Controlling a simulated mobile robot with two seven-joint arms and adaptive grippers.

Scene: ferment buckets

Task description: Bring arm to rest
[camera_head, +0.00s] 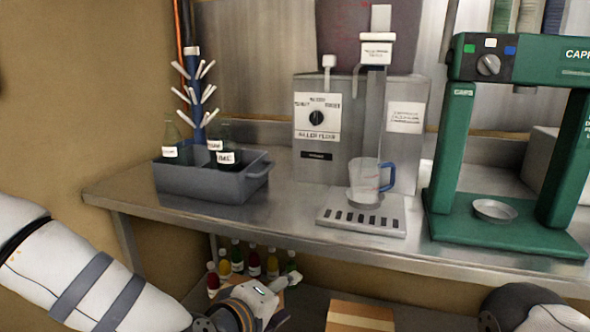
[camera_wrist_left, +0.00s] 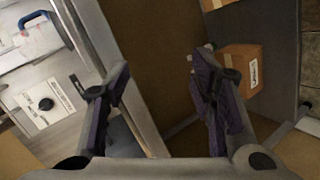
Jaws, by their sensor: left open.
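My left arm comes in from the left in the head view, and its gripper (camera_head: 278,290) is low, in front of the bench's front edge, with bottles behind it. In the left wrist view the two dark fingers of the left gripper (camera_wrist_left: 160,88) stand wide apart with nothing between them. A bit of my right arm (camera_head: 540,308) shows at the bottom right of the head view; its gripper is out of view.
A steel bench (camera_head: 270,220) carries a grey crate with bottles (camera_head: 210,188), a filler (camera_head: 345,125), a measuring jug (camera_head: 364,182) and a green capper (camera_head: 453,155). Below are several small bottles (camera_head: 254,262) and a cardboard box (camera_head: 358,316).

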